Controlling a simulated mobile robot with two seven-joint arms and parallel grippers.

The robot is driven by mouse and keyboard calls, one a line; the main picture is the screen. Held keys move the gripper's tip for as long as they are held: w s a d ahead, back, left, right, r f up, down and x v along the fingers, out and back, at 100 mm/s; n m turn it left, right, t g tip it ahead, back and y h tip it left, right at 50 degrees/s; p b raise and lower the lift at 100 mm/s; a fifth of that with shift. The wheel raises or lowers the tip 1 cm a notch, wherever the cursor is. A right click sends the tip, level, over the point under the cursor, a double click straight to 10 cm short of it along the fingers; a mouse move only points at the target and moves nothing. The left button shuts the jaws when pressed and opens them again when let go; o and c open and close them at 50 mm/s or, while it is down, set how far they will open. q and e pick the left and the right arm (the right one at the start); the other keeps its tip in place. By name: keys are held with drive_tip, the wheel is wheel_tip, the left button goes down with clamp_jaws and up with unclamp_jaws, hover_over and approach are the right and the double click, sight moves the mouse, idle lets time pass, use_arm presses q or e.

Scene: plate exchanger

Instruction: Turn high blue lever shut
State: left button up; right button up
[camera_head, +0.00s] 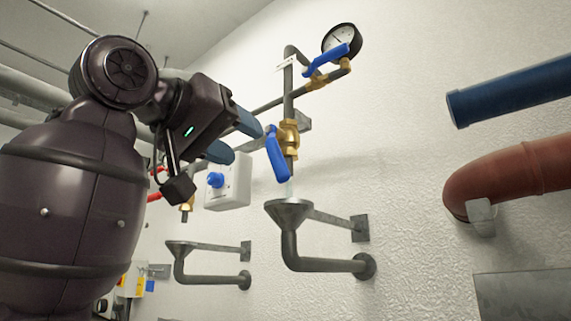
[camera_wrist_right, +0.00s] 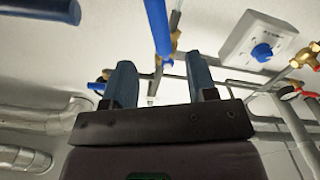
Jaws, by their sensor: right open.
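Two blue levers show in the head view. The upper blue lever (camera_head: 326,60) lies slanted on a brass valve by the pressure gauge. The lower blue lever (camera_head: 277,153) hangs nearly upright, slightly tilted, on a brass valve (camera_head: 289,137) of the vertical pipe. My right gripper (camera_head: 240,138) is open and empty, just left of the lower lever in the picture. In the right wrist view, the gripper (camera_wrist_right: 160,82) has its blue fingers wide apart. The lower lever (camera_wrist_right: 158,28) shows beyond them, lined up with the gap. Contact is not visible. My left gripper is not in view.
A round gauge (camera_head: 341,40) tops the pipe. A grey funnel drain (camera_head: 289,212) stands below the lower lever. A white box (camera_head: 228,182) with a blue knob is on the wall behind my gripper. Blue (camera_head: 510,92) and red (camera_head: 510,175) pipes are at right.

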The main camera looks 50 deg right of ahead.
sight(273, 158)
drive_tip(key=d, duration=0.7)
drive_tip(key=w+d, duration=0.1)
drive_tip(key=d, duration=0.2)
drive_tip(key=shift+d, duration=0.3)
drive_tip(key=shift+c, duration=0.3)
drive_tip(key=shift+s, duration=0.1)
clamp_jaws()
